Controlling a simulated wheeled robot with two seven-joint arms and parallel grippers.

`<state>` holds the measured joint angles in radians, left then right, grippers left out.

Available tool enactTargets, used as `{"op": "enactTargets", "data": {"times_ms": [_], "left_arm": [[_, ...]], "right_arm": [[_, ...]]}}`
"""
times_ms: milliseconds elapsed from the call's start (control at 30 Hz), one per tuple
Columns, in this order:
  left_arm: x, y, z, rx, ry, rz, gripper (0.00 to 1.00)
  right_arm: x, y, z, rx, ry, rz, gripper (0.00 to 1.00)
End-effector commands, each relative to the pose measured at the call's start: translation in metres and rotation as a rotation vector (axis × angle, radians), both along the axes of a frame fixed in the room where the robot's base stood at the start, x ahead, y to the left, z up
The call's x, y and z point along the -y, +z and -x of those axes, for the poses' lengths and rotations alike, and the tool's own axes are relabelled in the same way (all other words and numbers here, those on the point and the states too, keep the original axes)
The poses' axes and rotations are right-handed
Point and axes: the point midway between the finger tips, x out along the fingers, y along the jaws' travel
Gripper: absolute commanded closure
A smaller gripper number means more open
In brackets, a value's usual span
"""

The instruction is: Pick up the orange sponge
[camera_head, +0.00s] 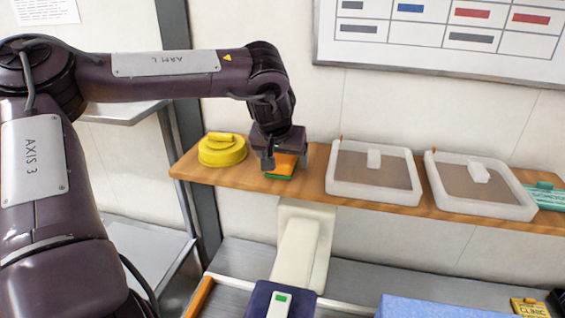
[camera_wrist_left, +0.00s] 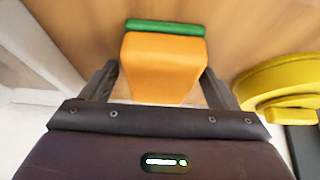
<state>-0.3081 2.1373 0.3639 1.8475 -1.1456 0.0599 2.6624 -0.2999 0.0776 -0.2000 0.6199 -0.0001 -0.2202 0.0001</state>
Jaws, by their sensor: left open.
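The orange sponge (camera_head: 284,164) with a green layer sits on the wooden shelf, between a yellow round object and a white-rimmed tray. My left gripper (camera_head: 283,163) is right over it, pointing down. In the left wrist view the orange sponge (camera_wrist_left: 162,68) lies between the two open fingers of my left gripper (camera_wrist_left: 160,80), its green layer at the far side. The fingers stand on either side of it, and I cannot tell whether they touch it. My right gripper is not in view.
The yellow round object (camera_head: 222,152) stands close on the left and also shows in the left wrist view (camera_wrist_left: 285,85). Two white-rimmed trays (camera_head: 336,190) (camera_head: 437,201) and a green item (camera_head: 546,195) stand to the right on the wooden shelf (camera_head: 186,172).

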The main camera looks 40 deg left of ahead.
Motion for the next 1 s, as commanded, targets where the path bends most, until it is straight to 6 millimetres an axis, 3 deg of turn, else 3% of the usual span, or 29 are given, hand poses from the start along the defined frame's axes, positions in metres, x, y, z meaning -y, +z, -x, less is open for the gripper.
{"op": "enactTargets", "data": {"times_ms": [33, 367, 667, 867, 1000], "left_arm": [[0.000, 0.000, 0.000, 0.000, 0.000, 0.000, 0.22], [0.000, 0.000, 0.000, 0.000, 0.000, 0.000, 0.65], [0.000, 0.002, 0.000, 0.000, 0.000, 0.000, 0.66], [0.000, 0.009, 0.000, -0.001, 0.000, 0.000, 0.66], [0.000, 0.030, -0.001, 0.007, 0.001, -0.002, 0.66]], "right_arm": [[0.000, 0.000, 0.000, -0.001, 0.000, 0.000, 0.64], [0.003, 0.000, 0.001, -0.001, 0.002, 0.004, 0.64], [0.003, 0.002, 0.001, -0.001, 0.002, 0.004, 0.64], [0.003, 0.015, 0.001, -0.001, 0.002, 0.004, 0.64], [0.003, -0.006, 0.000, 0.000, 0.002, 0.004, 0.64]]}}
